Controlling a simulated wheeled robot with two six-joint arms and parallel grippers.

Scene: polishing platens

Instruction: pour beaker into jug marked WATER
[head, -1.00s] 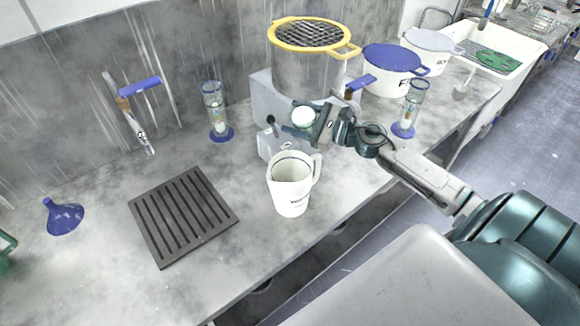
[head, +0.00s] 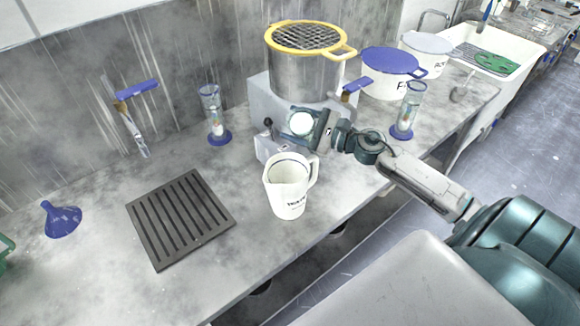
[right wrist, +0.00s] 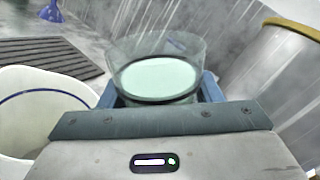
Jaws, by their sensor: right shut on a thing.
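My right gripper (head: 312,126) is shut on a small clear beaker (head: 301,123). It holds the beaker above and behind the white jug (head: 288,188), apart from it. The right wrist view shows the beaker (right wrist: 156,70) between the blue-grey fingers, with pale greenish-white liquid in it. The jug stands upright on the counter, with a handle on its right and dark lettering on its front, too small to read surely. Its open rim also shows at the left of the right wrist view (right wrist: 40,105). My left gripper is not in view.
A steel pot with yellow rim (head: 305,72) stands on a grey unit (head: 262,95) behind the gripper. Two measuring cylinders (head: 214,118) (head: 408,112), lidded white tubs (head: 388,78) and a slotted dark mat (head: 180,218) are around. A blue funnel (head: 60,220) lies far left.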

